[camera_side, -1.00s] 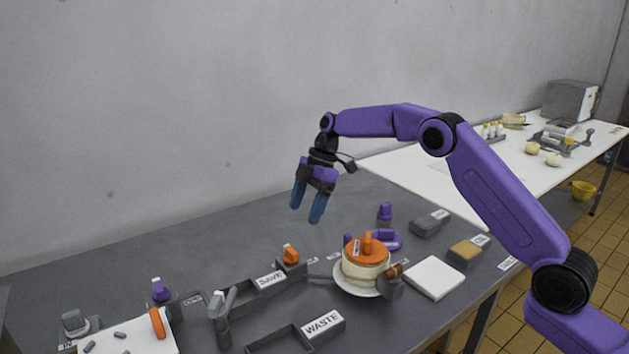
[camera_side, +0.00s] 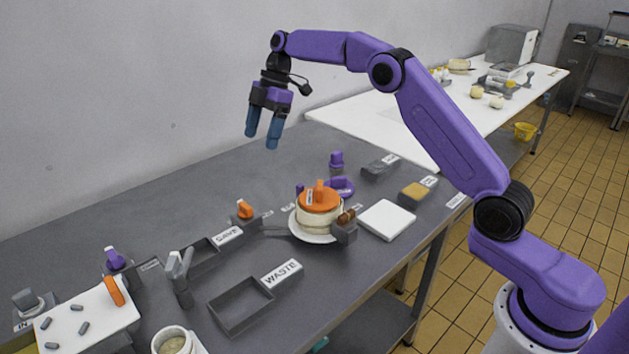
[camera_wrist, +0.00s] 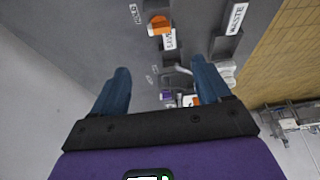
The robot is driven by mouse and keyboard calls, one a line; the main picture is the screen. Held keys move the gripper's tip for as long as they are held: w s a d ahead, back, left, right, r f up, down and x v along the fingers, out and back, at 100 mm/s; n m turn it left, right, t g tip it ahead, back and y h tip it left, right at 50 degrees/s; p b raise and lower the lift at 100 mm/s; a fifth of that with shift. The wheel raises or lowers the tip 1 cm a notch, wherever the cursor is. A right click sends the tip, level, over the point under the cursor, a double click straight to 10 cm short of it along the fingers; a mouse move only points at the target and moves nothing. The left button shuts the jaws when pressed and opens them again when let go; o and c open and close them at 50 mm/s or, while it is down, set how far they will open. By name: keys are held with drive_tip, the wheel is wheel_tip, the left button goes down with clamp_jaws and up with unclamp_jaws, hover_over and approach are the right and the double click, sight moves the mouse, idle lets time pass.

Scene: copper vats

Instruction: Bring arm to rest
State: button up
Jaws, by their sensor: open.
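My gripper (camera_side: 263,133) is open and empty, with blue fingers pointing down. It hangs high above the back of the grey table (camera_side: 190,185), near the wall, and touches nothing. In the wrist view, my gripper (camera_wrist: 158,90) shows its two fingers wide apart with nothing between them. Below and to its right in the side view, a pale round block with an orange lid (camera_side: 319,200) sits on a white plate (camera_side: 303,236).
A WASTE tray (camera_side: 241,306) and a SAVE tray (camera_side: 203,258) stand toward the front. A white board (camera_side: 103,318) with small grey pieces lies at left. A white square (camera_side: 387,220) and a sponge (camera_side: 413,193) lie at right. The back table strip is clear.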

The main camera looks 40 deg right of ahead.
drive_tip(key=s+a+r+m+h, duration=0.15)
drive_tip(key=s+a, duration=0.25)
drive_tip(key=s, duration=0.7)
drive_tip(key=s+a+m+h, duration=0.15)
drive_tip(key=s+a, duration=0.25)
drive_tip(key=s, duration=0.7)
drive_tip(key=s+d+f+m, duration=0.1)
drive_tip(key=s+d, duration=0.3)
drive_tip(key=s, duration=0.4)
drive_tip(key=s+d+f, duration=0.3)
drive_tip(key=s+d, duration=0.1)
drive_tip(key=s, duration=0.4)
drive_tip(key=s+d+f+m+h, duration=0.1)
drive_tip(key=s+d, duration=0.3)
drive_tip(key=s, duration=0.5)
drive_tip(key=shift+f+m, duration=0.3)
drive_tip(key=shift+f, duration=0.25)
